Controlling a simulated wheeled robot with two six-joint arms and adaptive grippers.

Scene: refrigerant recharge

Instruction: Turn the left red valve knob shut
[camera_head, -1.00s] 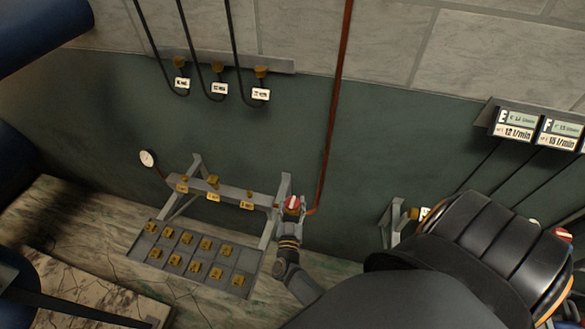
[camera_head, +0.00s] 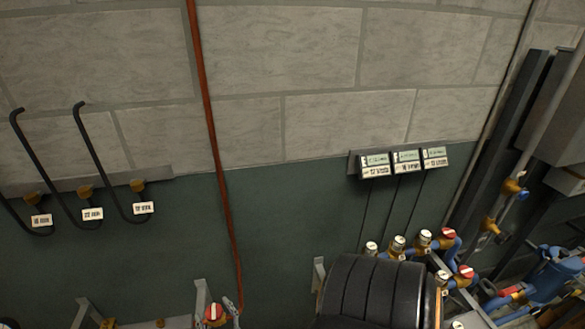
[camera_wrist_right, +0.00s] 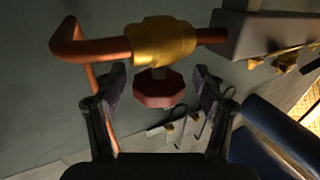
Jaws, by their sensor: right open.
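The left red valve knob (camera_head: 213,312) shows at the bottom edge of the head view, at the foot of the copper pipe (camera_head: 213,120). In the right wrist view the dark red, many-sided knob (camera_wrist_right: 160,88) hangs from a brass valve body (camera_wrist_right: 163,42) on the copper pipe. My right gripper (camera_wrist_right: 158,80) is open, with one finger on each side of the knob and a visible gap to both. In the head view only a grey fingertip seems to show beside the knob; the rest is cut off. My left gripper is not in view.
Several valves with red-and-white knobs (camera_head: 466,271) stand on blue pipework at the lower right. Flow displays (camera_head: 406,161) hang on the wall. Labelled hose hooks (camera_head: 86,193) are at left.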

